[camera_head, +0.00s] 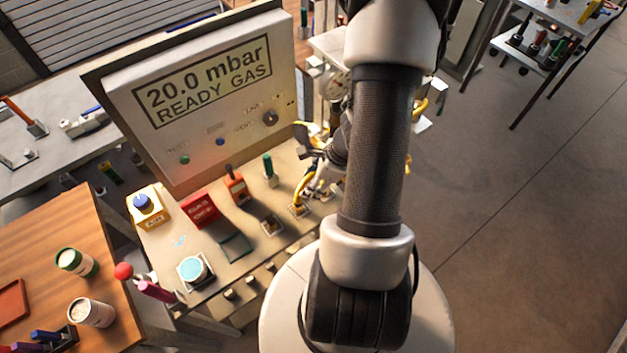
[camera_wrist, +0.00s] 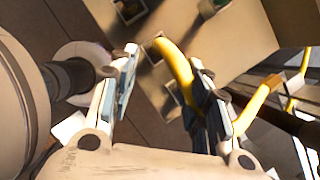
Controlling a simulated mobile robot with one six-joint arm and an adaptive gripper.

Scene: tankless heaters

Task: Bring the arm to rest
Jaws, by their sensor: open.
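My arm (camera_head: 376,150) reaches up from my base and partly hides my gripper (camera_head: 322,178) in the head view. The gripper is over the right part of the bench below the gas panel. In the wrist view my gripper (camera_wrist: 165,58) has its two fingers apart. A curved yellow hose (camera_wrist: 175,68) shows between them, closer to the right finger; I cannot tell whether it touches. A yellow curved piece (camera_head: 302,187) also shows beside the gripper in the head view.
The panel (camera_head: 205,95) reads "20.0 mbar READY GAS". The bench (camera_head: 215,245) holds a red GAS OFF block (camera_head: 200,209), a blue-knobbed yellow box (camera_head: 145,204) and a green-handled part (camera_head: 269,171). A wooden table (camera_head: 50,235) stands left.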

